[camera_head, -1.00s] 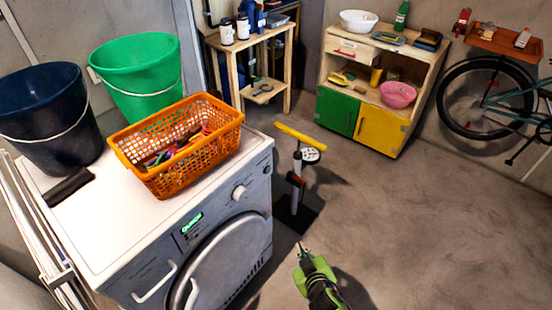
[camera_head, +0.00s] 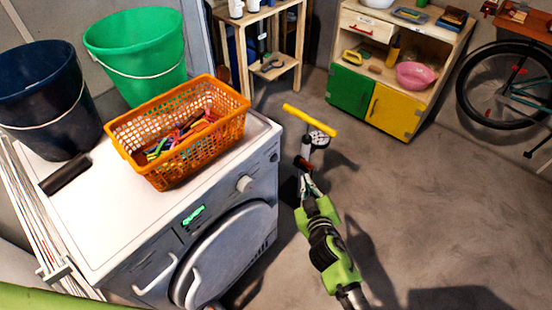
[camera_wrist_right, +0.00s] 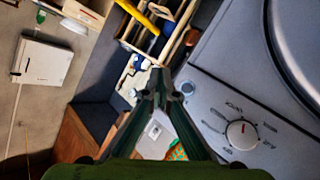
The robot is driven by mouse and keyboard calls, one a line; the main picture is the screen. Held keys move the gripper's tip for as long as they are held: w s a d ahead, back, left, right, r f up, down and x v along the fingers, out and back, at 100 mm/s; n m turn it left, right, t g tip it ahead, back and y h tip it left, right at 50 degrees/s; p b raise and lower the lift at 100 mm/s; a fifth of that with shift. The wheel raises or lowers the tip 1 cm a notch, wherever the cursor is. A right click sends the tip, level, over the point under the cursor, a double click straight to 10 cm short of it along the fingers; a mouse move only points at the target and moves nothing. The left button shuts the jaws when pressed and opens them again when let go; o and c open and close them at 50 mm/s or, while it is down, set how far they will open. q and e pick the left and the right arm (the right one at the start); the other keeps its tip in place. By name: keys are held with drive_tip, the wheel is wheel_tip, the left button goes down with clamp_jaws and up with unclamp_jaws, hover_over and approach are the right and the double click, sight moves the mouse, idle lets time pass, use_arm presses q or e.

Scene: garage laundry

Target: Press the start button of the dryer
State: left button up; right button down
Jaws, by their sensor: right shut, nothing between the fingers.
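The white-topped grey dryer (camera_head: 105,225) stands at the left of the head view, with its round door, a lit green display (camera_head: 193,215) and a dial knob (camera_head: 244,184) on its front. A small round button (camera_head: 272,157) sits on the panel right of the knob. The right wrist view shows the knob (camera_wrist_right: 241,135) with a red mark and the round button (camera_wrist_right: 187,88) close to the fingers. My right gripper (camera_head: 303,180) is shut and empty, in front of the dryer's right end, apart from the panel. My left gripper is not in view.
An orange basket (camera_head: 178,160) of colourful items, a green bucket (camera_head: 140,55) and a dark blue bucket (camera_head: 45,105) stand on the dryer. A yellow-handled pump (camera_head: 310,119) stands behind the right gripper. The floor (camera_head: 430,200) to the right is free.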

sight(275, 159)
drive_tip(key=w+a+b, duration=0.3)
drive_tip(key=w+a, duration=0.2)
drive_tip(key=a, duration=0.2)
idle(0.3)
drive_tip(key=shift+w+a, duration=0.15)
idle(1.2)
drive_tip(key=shift+w+a+b, duration=0.15)
drive_tip(key=shift+a+b, duration=0.05)
drive_tip(key=shift+b, duration=0.1)
drive_tip(key=shift+w+a, duration=0.1)
drive_tip(key=shift+a, duration=0.05)
idle(0.4)
